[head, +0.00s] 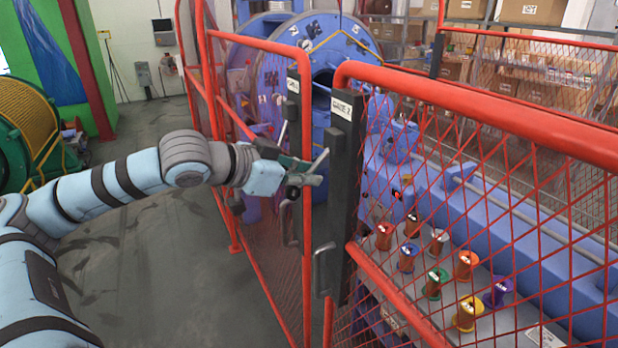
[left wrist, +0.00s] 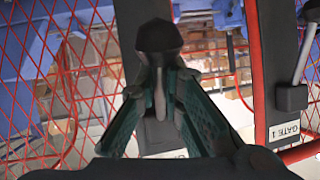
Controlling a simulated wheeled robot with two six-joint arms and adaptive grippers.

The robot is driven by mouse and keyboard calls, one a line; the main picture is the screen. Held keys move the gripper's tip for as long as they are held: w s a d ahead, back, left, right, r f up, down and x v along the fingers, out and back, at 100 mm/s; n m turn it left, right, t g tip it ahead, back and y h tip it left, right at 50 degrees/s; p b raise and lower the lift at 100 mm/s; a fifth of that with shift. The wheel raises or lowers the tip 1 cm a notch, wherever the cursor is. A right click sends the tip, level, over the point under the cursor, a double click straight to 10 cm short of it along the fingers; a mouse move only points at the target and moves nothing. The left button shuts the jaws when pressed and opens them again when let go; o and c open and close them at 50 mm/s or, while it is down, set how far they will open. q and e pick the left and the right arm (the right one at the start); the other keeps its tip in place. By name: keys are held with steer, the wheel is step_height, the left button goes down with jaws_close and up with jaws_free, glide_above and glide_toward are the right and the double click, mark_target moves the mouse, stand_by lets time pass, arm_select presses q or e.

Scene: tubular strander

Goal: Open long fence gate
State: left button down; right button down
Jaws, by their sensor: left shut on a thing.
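A red mesh gate panel labelled GATE 2 (head: 480,112) fills the right of the head view. Its dark lock plate (head: 345,185) stands upright on the near post, with a grey pull handle (head: 322,268) low on it. My left gripper (head: 311,178) is beside this plate, shut on a grey lever handle (left wrist: 159,100) seen between its fingers in the left wrist view. The panel labelled GATE 1 (head: 306,220) is left of it, with its own lever (head: 282,131), also visible in the left wrist view (left wrist: 303,55). The gripped lever's pivot is hidden. My right gripper is out of view.
Behind the mesh are a blue strander machine (head: 455,200) and several coloured spools (head: 466,313) on a grey surface. A green machine with a yellow drum (head: 30,125) stands at the far left. Grey floor (head: 165,260) is clear left of the fence.

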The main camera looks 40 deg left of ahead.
arm_select(q)
steer(key=shift+a+f, duration=0.1)
steer(key=shift+w+a+f, duration=0.1)
steer(key=shift+w+a, duration=0.05)
steer(key=shift+a, duration=0.05)
steer(key=c, duration=2.1)
jaws_free()
steer(key=shift+w+a+f, duration=0.1)
steer(key=shift+a, duration=0.1)
steer(key=o, duration=0.4)
steer(key=shift+a, duration=0.2)
step_height(320, 180, up, 10)
steer(key=shift+s, duration=0.2)
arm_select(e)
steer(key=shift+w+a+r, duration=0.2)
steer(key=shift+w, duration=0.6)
